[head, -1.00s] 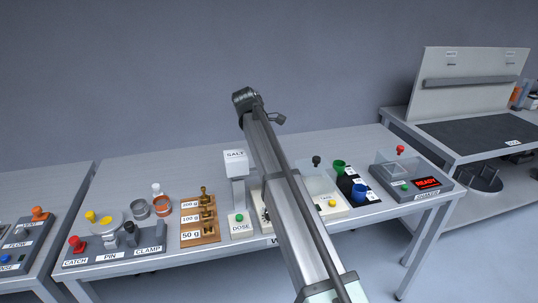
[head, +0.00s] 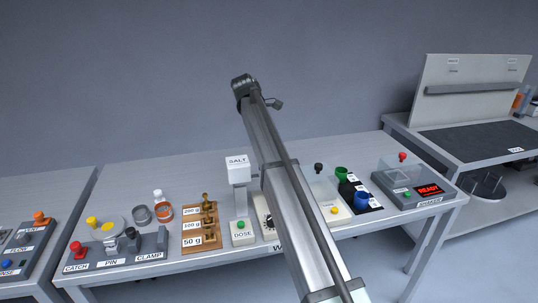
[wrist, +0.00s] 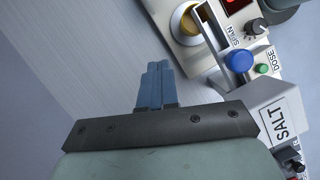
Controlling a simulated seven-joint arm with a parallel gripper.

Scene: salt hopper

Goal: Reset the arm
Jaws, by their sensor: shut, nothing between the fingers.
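My gripper (wrist: 155,85) shows in the wrist view as two blue-grey fingers pressed together with nothing between them. It is above the light grey bench top, left of the salt hopper and its controls. The white salt hopper (head: 239,172) stands on the bench in the head view, and its labelled head (wrist: 283,120) shows at the right of the wrist view. A green DOSE button (head: 240,225) is at its base. In the head view my arm rises across the middle of the bench, and the fingers cannot be made out there.
A wooden weight rack (head: 202,238), an orange bottle (head: 163,208) and a clamp station (head: 118,255) stand left of the hopper. A shaker (head: 415,180) reading READY stands at the bench's right. My arm partly hides the scale. Bare bench lies behind the row.

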